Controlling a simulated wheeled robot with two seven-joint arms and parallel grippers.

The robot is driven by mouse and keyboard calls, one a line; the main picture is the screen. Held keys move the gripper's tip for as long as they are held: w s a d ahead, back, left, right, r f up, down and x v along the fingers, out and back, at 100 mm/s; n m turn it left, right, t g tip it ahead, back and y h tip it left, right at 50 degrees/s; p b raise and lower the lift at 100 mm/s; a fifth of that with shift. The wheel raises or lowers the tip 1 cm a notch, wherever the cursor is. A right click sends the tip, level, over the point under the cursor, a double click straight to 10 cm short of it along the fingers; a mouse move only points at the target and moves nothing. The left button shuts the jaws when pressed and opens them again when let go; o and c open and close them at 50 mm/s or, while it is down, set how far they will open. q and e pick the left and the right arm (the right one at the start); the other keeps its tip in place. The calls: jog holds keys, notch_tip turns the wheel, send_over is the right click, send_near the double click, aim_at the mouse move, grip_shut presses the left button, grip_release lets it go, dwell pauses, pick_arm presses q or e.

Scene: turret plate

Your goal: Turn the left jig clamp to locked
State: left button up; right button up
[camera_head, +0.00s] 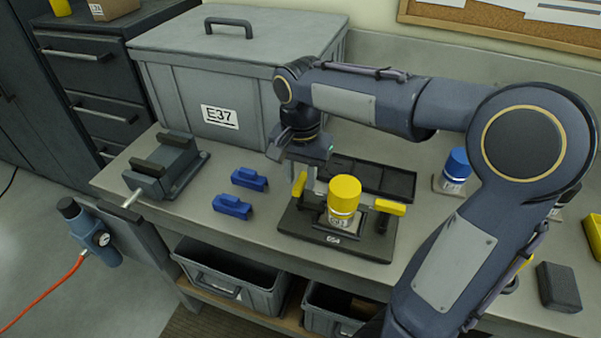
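The black jig (290,225) sits on the grey bench. A jar with a yellow lid (344,192) stands upright in its middle. The left jig clamp (299,184) has a yellow handle that points steeply up. The right jig clamp (389,207) has a yellow handle lying roughly level. My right gripper (303,174) reaches down from above at the left clamp's handle. Its fingers are small and partly hidden, so I cannot tell whether they touch the handle or how far apart they are. My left gripper is not in view.
A grey lidded bin (185,85) stands behind. A vise (160,168) and two blue clamp-like pieces (240,193) lie to the left. A black tray (385,180) is behind the jig. A blue-lidded jar (456,167) stands to the right, near my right arm.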

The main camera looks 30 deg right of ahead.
jog(key=shift+o, duration=0.6)
notch_tip(320, 180, up, 8)
jog(key=shift+f, duration=0.1)
jog(key=shift+s, duration=0.1)
dwell(0.3)
jog(key=s+a+f+n+t+y, duration=0.2)
jog(key=s+f+n, duration=0.2)
jog(key=s, duration=0.4)
jog(key=s+a+f+n+t+y, duration=0.1)
jog(key=s+a+f+n+t, duration=0.1)
jog(key=s+f, duration=0.4)
jog(key=s+n+t, duration=0.1)
jog(key=s+n, duration=0.1)
jog(key=shift+s+f+t+y, duration=0.3)
jog(key=shift+y, duration=0.1)
jog(key=shift+a, duration=0.1)
